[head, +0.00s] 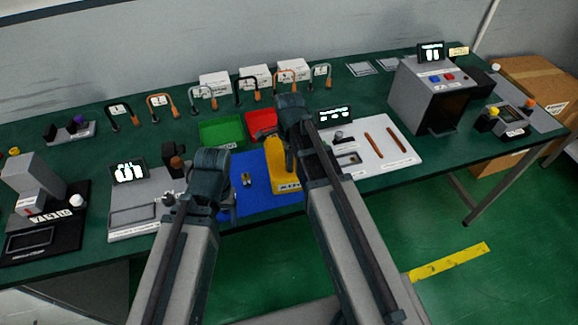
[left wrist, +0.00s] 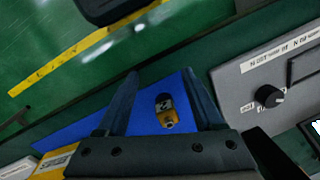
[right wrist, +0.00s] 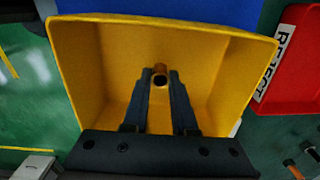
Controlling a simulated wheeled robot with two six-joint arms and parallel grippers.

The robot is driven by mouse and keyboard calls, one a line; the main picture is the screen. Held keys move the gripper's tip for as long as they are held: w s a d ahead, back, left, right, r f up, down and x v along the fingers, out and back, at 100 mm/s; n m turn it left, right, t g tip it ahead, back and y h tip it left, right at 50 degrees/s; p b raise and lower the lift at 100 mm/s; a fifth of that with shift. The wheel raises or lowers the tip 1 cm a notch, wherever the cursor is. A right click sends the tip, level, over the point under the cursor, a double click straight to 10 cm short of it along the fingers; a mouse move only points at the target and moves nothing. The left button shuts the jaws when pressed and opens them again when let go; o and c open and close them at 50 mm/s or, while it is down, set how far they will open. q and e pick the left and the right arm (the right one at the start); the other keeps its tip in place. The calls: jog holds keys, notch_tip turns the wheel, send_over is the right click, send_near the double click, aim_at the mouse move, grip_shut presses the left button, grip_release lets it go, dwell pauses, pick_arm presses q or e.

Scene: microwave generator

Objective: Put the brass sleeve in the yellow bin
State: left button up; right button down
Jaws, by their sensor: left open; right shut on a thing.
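The yellow bin (head: 279,160) stands at the middle of the bench, partly hidden behind my right arm. In the right wrist view, my right gripper (right wrist: 160,85) points into the open mouth of the yellow bin (right wrist: 90,65). It is shut on the brass sleeve (right wrist: 160,68), a small ring-ended piece between the fingertips. I cannot tell how far it is above the bin floor. My left gripper (left wrist: 160,76) is open and empty over the blue mat (left wrist: 75,140). A small grey and brass part (left wrist: 165,110) lies on that mat, also seen in the head view (head: 247,179).
A green bin (head: 222,131) and a red bin (head: 261,122) stand behind the yellow bin; the red one reads REJECT in the right wrist view (right wrist: 295,60). A white board with brown rods (head: 380,145) lies to the right. A grey fixture (head: 135,215) stands left.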

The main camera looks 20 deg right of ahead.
pick_arm(q)
jog(key=shift+r, duration=0.1)
pick_arm(e)
jog(key=c, duration=0.7)
grip_release()
